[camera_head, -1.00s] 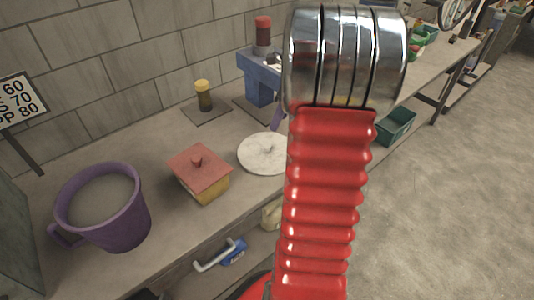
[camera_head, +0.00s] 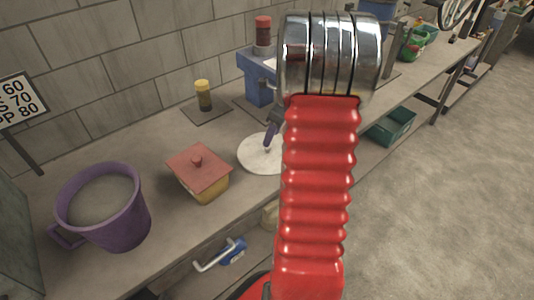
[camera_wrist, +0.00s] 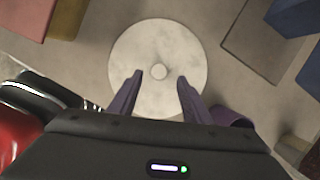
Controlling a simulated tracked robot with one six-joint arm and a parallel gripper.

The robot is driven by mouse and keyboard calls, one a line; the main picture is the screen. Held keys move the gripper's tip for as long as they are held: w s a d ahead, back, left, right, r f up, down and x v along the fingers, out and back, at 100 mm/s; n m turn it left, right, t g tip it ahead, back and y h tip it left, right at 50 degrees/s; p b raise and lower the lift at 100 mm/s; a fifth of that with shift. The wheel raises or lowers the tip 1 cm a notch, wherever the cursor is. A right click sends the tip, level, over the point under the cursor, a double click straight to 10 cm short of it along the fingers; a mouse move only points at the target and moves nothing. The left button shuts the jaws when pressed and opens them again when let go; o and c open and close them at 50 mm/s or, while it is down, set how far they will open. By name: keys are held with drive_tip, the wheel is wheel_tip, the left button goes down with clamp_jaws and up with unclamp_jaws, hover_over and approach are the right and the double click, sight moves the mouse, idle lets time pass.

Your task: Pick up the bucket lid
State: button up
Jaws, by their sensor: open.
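The bucket lid is a pale round disc with a small knob in its middle; it lies flat on the workbench in the head view (camera_head: 252,158) and fills the middle of the wrist view (camera_wrist: 135,45). My gripper (camera_wrist: 160,76) is open, with its two purple fingers apart and the knob showing between their tips. In the head view one purple finger (camera_head: 270,138) shows over the lid. The arm hides the lid's right part there. I cannot tell how high the fingertips are above the lid.
A purple bucket (camera_head: 133,215) with a handle stands at the left of the bench (camera_head: 60,185). A yellow box with a red square lid (camera_head: 196,166) stands just left of the disc.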

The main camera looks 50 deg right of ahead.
sight(267, 150)
drive_tip(key=shift+x, duration=2.6)
drive_tip(key=shift+c, duration=0.4)
clamp_jaws()
